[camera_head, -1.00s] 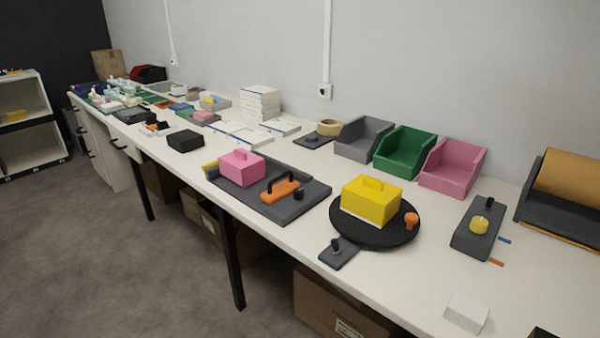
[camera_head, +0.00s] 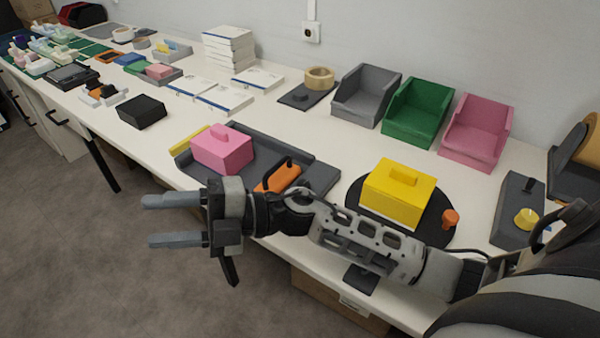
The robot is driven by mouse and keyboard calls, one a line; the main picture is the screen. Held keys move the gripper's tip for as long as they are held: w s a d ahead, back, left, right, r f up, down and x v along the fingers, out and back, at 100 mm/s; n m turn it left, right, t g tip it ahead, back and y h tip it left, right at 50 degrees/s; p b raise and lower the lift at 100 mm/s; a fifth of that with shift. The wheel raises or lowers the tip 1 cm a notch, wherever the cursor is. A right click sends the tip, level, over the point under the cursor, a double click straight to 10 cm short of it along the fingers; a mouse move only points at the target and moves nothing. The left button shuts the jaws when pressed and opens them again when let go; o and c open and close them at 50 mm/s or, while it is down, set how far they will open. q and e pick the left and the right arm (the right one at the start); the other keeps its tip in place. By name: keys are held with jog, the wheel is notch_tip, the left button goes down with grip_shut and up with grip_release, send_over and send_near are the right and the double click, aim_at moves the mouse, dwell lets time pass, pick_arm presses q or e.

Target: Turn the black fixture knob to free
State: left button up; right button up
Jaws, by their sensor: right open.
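The grey fixture tray (camera_head: 318,178) lies near the table's front edge. It holds a pink block (camera_head: 222,149) and an orange part with a black handle (camera_head: 278,176). The black knob beside the orange part is hidden behind my right arm. My right gripper (camera_head: 147,221) is open and empty, its fingers pointing left, in front of the tray and seen against the floor past the table edge. A small dark plate (camera_head: 361,281) shows partly below my right forearm; its black knob is also hidden. My left gripper is out of view.
A yellow block (camera_head: 398,194) sits on a round black turntable (camera_head: 352,196) with an orange knob (camera_head: 450,219). Grey, green and pink bins (camera_head: 475,132) stand behind. A grey box with a yellow knob (camera_head: 526,219) is at the right. A black box (camera_head: 142,111) lies left of the tray.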

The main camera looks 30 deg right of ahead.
jog(key=n+g+h, duration=0.3)
jog(key=n+g, duration=0.2)
jog(key=n, duration=0.1)
jog(key=n+g+h+p, duration=0.1)
jog(key=h+p, duration=0.1)
jog(key=h, duration=1.5)
send_near(304, 183)
notch_tip(304, 183, down, 8)
jog(key=shift+s+d+f+p, duration=0.1)
jog(key=shift+f+p, duration=0.15)
jog(key=shift+p, duration=0.8)
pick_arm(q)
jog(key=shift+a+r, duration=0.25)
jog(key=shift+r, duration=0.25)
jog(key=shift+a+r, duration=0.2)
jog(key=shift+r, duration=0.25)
pick_arm(e)
jog(key=shift+f, duration=0.35)
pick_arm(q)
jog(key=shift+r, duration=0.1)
pick_arm(e)
jog(key=c, duration=1)
